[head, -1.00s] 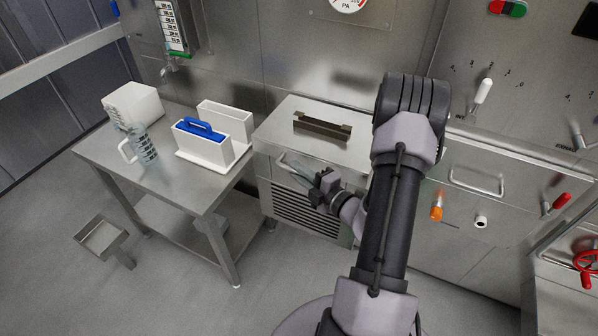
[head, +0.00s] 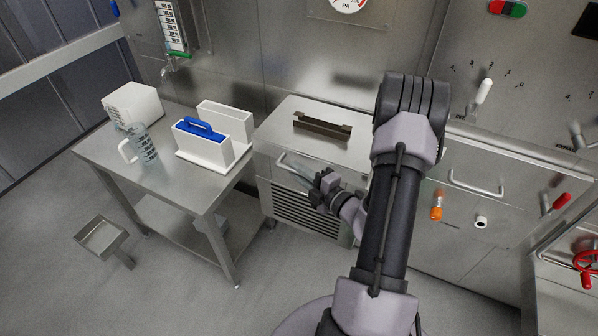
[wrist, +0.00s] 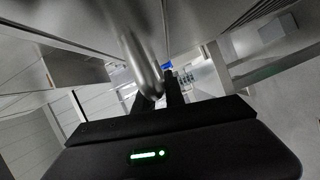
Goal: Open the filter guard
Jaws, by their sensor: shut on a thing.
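The filter guard seems to be the louvred front panel (head: 305,212) of the low steel cabinet, below the bar handle (head: 290,163). My gripper (head: 318,184) is at the right part of this handle, in front of the cabinet. In the wrist view the metal handle bar (wrist: 140,62) runs down to my two dark fingers (wrist: 160,92), which are shut on it. The exact contact is partly hidden. My arm covers the right side of the cabinet front. I see no clear gap around the panel.
A steel table (head: 160,182) stands left of the cabinet, with a measuring jug (head: 143,145), white containers and a blue-handled piece (head: 200,127). A dark handle (head: 322,127) lies on the cabinet top. A small tray stand (head: 103,237) is at the lower left. Floor in front is free.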

